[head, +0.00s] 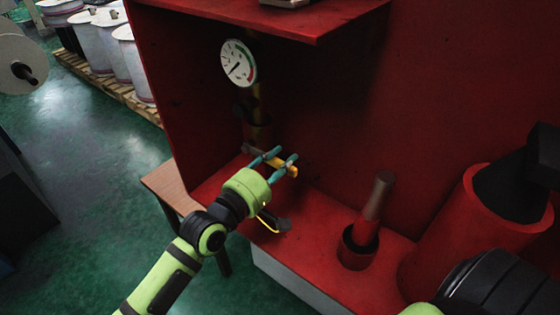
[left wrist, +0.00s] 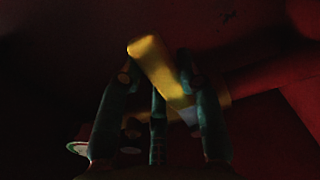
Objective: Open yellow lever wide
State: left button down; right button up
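The yellow lever (head: 290,169) sits on the pipe below the gauge, inside the red cabinet. In the left wrist view the lever (left wrist: 154,66) slants from upper left to lower right. My left gripper (head: 277,161) is at the lever, with its teal fingers apart. In the left wrist view the fingers (left wrist: 160,88) stand spread, with the lever crossing in front of or between their tips; I cannot tell whether they touch it. The fingers hide part of the lever. My right gripper is not seen; only part of my right arm shows at the lower right.
A round white gauge (head: 239,63) is above the lever. A red shelf (head: 290,18) overhangs it. A red-brown upright post (head: 373,207) and a large red cylinder (head: 440,245) stand to the right. A wooden table (head: 168,183) is at the left. Green floor lies beyond.

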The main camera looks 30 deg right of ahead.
pick_arm(q)
jog(key=shift+f, duration=0.1)
jog(key=shift+f+m+b, duration=0.6)
jog(key=shift+f+b, duration=0.05)
jog(key=shift+b, duration=0.3)
jog(key=shift+w+a+f+m+b, duration=0.1)
jog(key=shift+w+f+m+b, duration=0.1)
jog(key=shift+f+m+b, duration=0.65)
jog(key=shift+w+a+f+m+b, duration=0.15)
jog(key=shift+f+m+b, duration=0.35)
jog(key=shift+m+b, duration=0.8)
jog(key=shift+w+f+m+b, duration=0.25)
jog(key=shift+f+m+b, duration=0.45)
jog(key=shift+b, duration=0.6)
jog(key=c, duration=0.8)
grip_release()
jog(key=shift+c, duration=0.2)
